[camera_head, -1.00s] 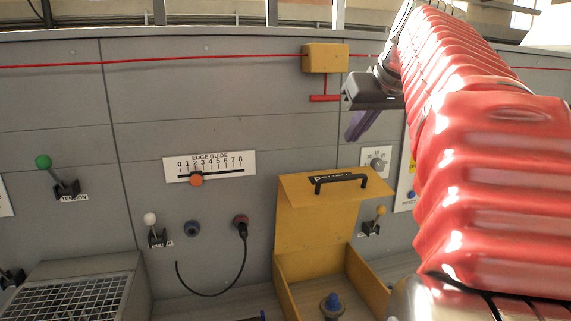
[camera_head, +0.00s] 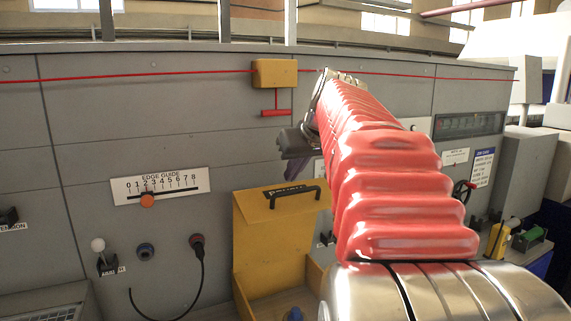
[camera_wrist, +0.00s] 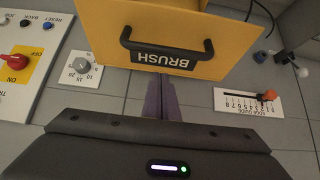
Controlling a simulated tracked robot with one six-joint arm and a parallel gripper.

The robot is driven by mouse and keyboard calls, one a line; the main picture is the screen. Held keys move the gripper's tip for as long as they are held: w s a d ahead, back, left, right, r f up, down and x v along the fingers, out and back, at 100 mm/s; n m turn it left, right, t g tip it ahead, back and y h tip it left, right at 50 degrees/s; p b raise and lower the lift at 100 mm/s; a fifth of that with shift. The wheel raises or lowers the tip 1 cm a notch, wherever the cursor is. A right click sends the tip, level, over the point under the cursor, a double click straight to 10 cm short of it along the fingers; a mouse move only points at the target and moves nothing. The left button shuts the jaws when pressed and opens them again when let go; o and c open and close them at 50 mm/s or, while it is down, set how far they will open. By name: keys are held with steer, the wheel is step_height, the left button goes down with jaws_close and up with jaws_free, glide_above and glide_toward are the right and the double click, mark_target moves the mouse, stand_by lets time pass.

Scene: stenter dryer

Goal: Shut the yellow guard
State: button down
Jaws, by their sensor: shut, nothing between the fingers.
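The yellow guard (camera_head: 272,248) stands open, its panel upright on a yellow box against the grey machine wall. A black handle (camera_head: 292,195) is on its folded top face. In the wrist view the guard (camera_wrist: 220,30) fills the top middle, with the handle (camera_wrist: 128,42) and a BRUSH label. A blue knob (camera_head: 295,314) shows inside the box. My gripper (camera_head: 293,172) is above the guard's handle in the head view. Its purple fingers (camera_wrist: 160,88) are together and empty, just below the label in the wrist view. I cannot tell if they touch the guard.
A yellow switch box (camera_head: 275,73) with a red pull bar hangs on a red cord above. The edge guide scale (camera_head: 160,185), a white-knobbed lever (camera_head: 98,246) and a black cable (camera_head: 200,270) are left of the guard. A dial (camera_wrist: 82,66) and red switch (camera_wrist: 14,62) are nearby.

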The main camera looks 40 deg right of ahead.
steer(key=shift+s+a+f, duration=0.2)
steer(key=shift+s+f, duration=0.05)
steer(key=shift+s, duration=0.45)
steer(key=shift+s+a+f, duration=0.2)
steer(key=shift+s, duration=0.5)
steer(key=shift+s+f, duration=0.1)
steer(key=shift+a, duration=0.15)
